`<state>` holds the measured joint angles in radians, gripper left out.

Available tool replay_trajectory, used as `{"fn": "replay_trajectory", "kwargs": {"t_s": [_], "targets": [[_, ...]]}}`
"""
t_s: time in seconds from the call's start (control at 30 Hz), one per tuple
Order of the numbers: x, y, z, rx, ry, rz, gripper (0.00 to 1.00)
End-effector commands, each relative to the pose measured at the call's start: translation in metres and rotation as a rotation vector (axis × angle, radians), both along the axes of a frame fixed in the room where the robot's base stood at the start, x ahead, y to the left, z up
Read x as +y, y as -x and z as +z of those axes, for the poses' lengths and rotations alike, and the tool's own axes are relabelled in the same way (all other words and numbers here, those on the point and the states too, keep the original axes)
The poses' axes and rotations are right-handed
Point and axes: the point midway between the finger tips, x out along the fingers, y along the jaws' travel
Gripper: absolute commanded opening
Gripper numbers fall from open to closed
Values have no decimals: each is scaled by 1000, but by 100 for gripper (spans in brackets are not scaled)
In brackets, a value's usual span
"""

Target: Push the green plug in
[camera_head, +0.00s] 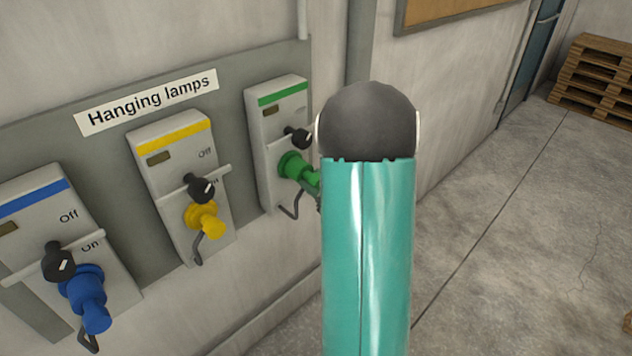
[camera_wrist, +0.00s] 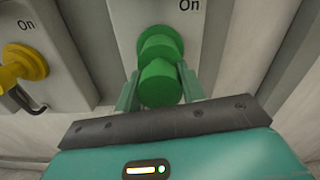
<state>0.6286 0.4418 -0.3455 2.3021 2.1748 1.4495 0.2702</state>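The green plug (camera_wrist: 160,84) is at the green socket (camera_wrist: 160,43) on the rightmost switch box. In the head view the plug (camera_head: 309,178) points out of the socket (camera_head: 292,164) towards my arm, which partly hides it. How deep it sits cannot be told. My gripper (camera_wrist: 159,84) faces the box, with one finger on each side of the plug, both appearing to touch it. In the head view my teal and black arm hides most of my gripper.
A yellow plug (camera_head: 208,222) and a blue plug (camera_head: 88,300) are on boxes to the left. Each box has a black rotary switch; the green one's (camera_head: 299,137) is just above its socket. A "Hanging lamps" sign (camera_head: 148,102) is above.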

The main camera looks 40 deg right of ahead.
Motion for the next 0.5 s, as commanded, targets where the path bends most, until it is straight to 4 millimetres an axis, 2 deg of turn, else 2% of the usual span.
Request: {"fn": "replay_trajectory", "kwargs": {"t_s": [0.03,0.1,0.27,0.5], "targets": [[0,0,0,0,0,0,10],[0,0,0,0,0,0,0],[0,-9,0,1,2,1,0],[1,-47,-1,1,1,1,0]]}}
